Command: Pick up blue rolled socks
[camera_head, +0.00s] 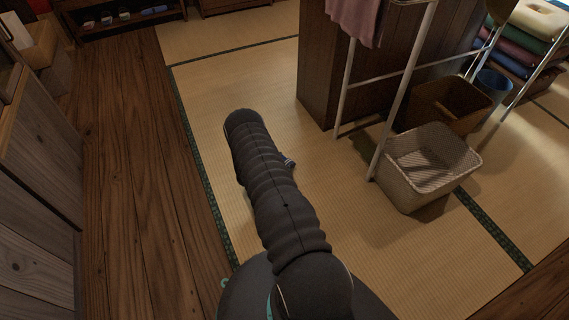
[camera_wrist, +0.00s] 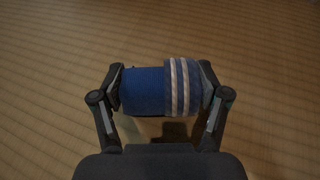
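The blue rolled socks (camera_wrist: 146,91) lie crosswise between my fingertips in the wrist view. They are a blue roll with a band of white stripes near the right end. My gripper (camera_wrist: 163,88) has one finger pad against each end of the roll and looks shut on it. The tatami floor (camera_wrist: 260,60) is behind and below the roll; I cannot tell whether the roll touches it.
A wicker basket (camera_head: 410,192) and a brown box (camera_head: 425,112) stand on the right by a white rack (camera_head: 391,97) with a pink cloth (camera_head: 357,18). A wooden cabinet (camera_head: 318,70) stands behind. Tatami left of the rack is clear, with wooden floor (camera_head: 135,170) further left.

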